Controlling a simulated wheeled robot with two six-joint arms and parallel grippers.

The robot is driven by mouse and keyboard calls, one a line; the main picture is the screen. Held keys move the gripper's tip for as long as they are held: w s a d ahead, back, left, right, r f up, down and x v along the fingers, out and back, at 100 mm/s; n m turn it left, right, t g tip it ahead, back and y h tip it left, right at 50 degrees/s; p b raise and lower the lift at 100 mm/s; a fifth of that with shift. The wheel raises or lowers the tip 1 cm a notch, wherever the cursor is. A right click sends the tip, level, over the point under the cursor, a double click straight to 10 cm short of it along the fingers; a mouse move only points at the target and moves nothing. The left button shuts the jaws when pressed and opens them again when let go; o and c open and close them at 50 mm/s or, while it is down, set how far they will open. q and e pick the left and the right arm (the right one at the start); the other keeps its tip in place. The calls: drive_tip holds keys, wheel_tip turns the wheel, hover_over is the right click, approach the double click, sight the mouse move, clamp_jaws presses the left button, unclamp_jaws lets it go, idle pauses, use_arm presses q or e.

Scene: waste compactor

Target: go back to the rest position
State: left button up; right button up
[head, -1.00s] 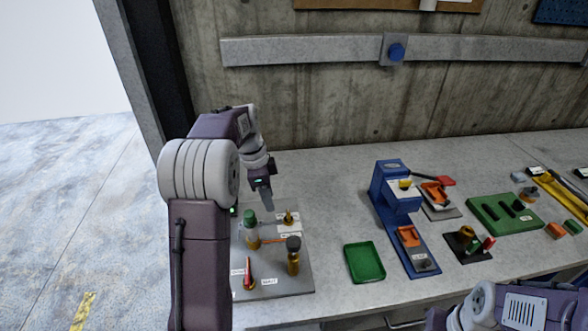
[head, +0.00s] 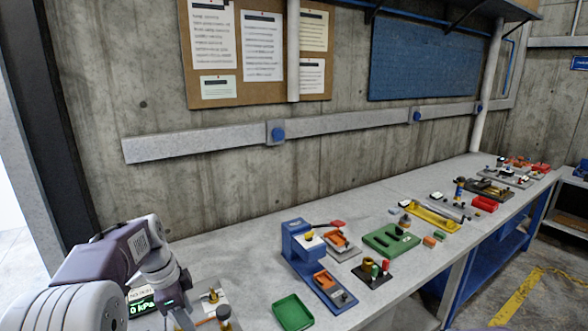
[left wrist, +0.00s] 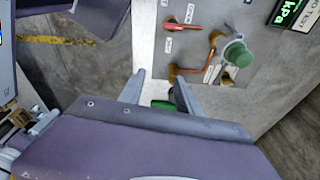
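My left arm comes in at the lower left of the head view. Its gripper, near the bottom edge there, hangs over the left end of the bench (head: 238,253). In the left wrist view the fingers of my left gripper (left wrist: 160,90) stand apart with nothing held between them. The grey fixture plate (left wrist: 203,22) with a green knob (left wrist: 237,53), a red-tipped lever (left wrist: 170,27) and copper-coloured pipes lies beyond the fingers, clear of them.
A gauge display (head: 143,308) shows kPa beside my left arm. A green tray (head: 293,312), a blue press-like device (head: 300,250) and a green block fixture (head: 391,240) stand along the bench. A concrete wall with a rail (head: 200,142) runs behind.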

use_arm(q)
drive_tip(key=s+d+f+n, duration=0.3)
drive_tip(key=s+f+n, duration=0.2)
drive_tip(key=s, duration=0.3)
drive_tip(key=s+d+f+n+y, duration=0.1)
drive_tip(key=s+d+f+n, duration=0.3)
drive_tip(key=s+f+n, duration=0.2)
drive_tip(key=s+n, duration=0.2)
drive_tip(key=shift+s+d+f, duration=0.2)
drive_tip(key=shift+s, duration=0.15)
